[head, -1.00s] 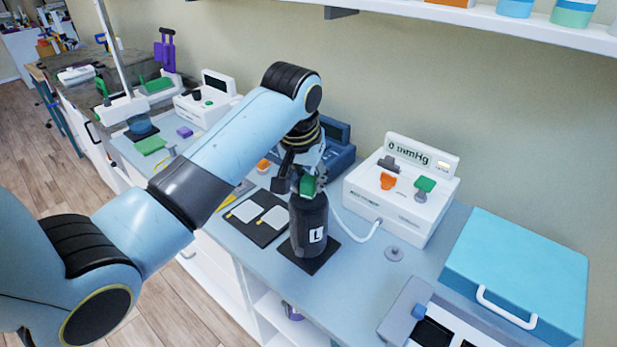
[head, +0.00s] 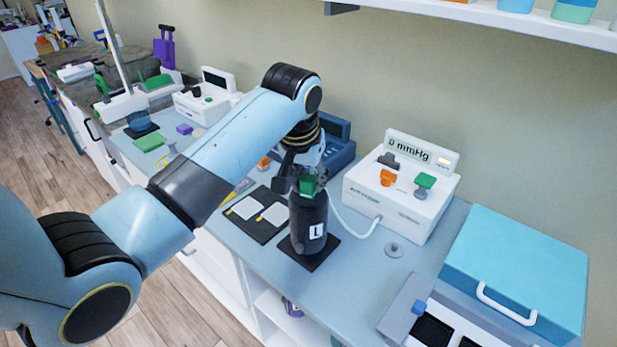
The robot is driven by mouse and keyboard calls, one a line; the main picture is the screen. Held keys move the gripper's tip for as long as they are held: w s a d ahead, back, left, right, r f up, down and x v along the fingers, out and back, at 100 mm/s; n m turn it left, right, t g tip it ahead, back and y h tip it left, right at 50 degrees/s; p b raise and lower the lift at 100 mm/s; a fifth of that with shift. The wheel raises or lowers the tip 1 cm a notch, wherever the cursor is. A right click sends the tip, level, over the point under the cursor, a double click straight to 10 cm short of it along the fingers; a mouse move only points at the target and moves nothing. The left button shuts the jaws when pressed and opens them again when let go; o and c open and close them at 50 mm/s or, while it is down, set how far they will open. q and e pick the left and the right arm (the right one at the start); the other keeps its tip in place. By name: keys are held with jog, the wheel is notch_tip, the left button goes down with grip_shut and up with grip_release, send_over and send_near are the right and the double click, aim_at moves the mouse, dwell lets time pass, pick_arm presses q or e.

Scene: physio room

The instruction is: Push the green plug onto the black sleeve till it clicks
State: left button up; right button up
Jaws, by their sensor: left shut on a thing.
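The black sleeve (head: 309,226) stands upright on a dark square base on the blue-grey counter, with a white "L" label low on its front. The green plug (head: 308,186) is at the top of the sleeve; I cannot tell whether it is fully seated. My left gripper (head: 303,176) reaches down from above and is shut on the green plug, its dark fingers partly hiding it. A white hose runs from behind the sleeve to the white pressure unit (head: 395,205), whose display reads 0 mmHg. My right gripper is not in view.
A dark mat (head: 259,224) with white pads lies left of the sleeve. A turquoise box (head: 518,262) with a white handle and an open-lidded case (head: 405,305) stand at the right. A small grey disc (head: 393,250) lies on the counter between. A shelf overhangs at upper right.

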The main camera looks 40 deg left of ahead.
pick_arm(q)
jog(key=shift+p, duration=0.35)
dwell(0.7)
jog(key=shift+s+f, duration=0.1)
jog(key=shift+f, duration=0.05)
dwell(1.1)
dwell(1.6)
jog(key=o, duration=0.9)
jog(key=shift+o, duration=0.2)
jog(key=shift+r, duration=3.65)
